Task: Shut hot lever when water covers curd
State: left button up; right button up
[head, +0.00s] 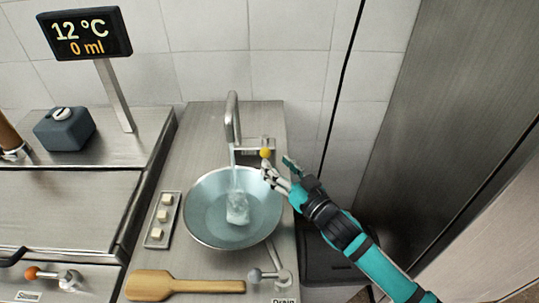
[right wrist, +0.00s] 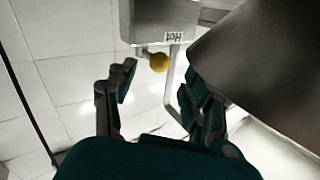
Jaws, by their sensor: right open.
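The hot lever with its yellow knob (head: 265,153) is beside the tap (head: 232,122); the knob (right wrist: 159,63) also shows under the "Hot" label in the right wrist view. My right gripper (head: 276,166) is open, with the knob just beyond and between its fingertips (right wrist: 160,78); I cannot tell if it touches. A pale stream runs from the spout into the round metal bowl (head: 199,221). The white curd (head: 237,211) is in the bowl under the stream; I cannot tell whether water covers it. The display (head: 85,36) reads 12 °C and 0 ml. My left gripper is not in view.
A small tray (head: 156,237) with pale cubes is left of the bowl. A wooden spatula (head: 180,286) lies in front, beside the grey-knobbed drain lever (head: 256,275). A dark weight-like block (head: 64,129) and an orange-knobbed lever (head: 32,272) are at left.

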aim_at(269, 156)
jog(key=shift+x, duration=2.2)
jog(key=shift+c, duration=0.3)
grip_shut()
